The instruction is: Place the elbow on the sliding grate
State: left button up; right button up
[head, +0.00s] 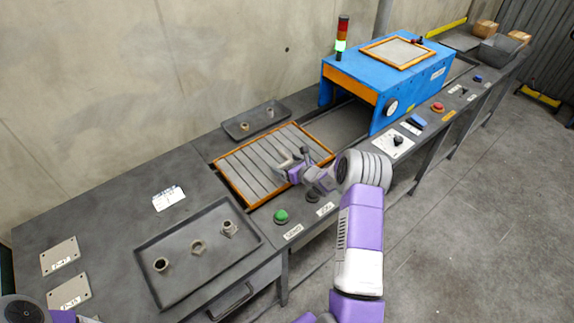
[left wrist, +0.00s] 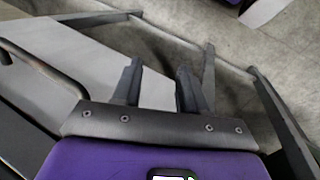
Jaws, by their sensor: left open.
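The sliding grate (head: 262,165), a slatted panel in an orange frame, lies on the bench in front of the blue machine. My right gripper (head: 293,156) is over its right part in the head view. Its fingers look apart, but I cannot tell if something small is between them. Three metal fittings sit in the front tray (head: 180,282): one (head: 161,264) at left, one (head: 198,247) in the middle and one (head: 229,229) at right; which is the elbow is unclear. My left gripper (left wrist: 158,85) is open and empty in the left wrist view, beside the bench and above the floor.
The blue drum blaster (head: 375,85) with a signal tower (head: 342,35) stands behind the grate. A small tray (head: 256,119) with two fittings is by the wall. A green button (head: 281,216) is on the front edge. Two label plates (head: 60,256) lie at left.

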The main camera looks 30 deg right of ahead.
jog(key=shift+r, duration=0.1)
jog(key=shift+r+p, duration=0.2)
jog(key=shift+p, duration=0.1)
jog(key=p+v, duration=0.1)
jog(key=v, duration=1.1)
jog(key=shift+f, duration=0.2)
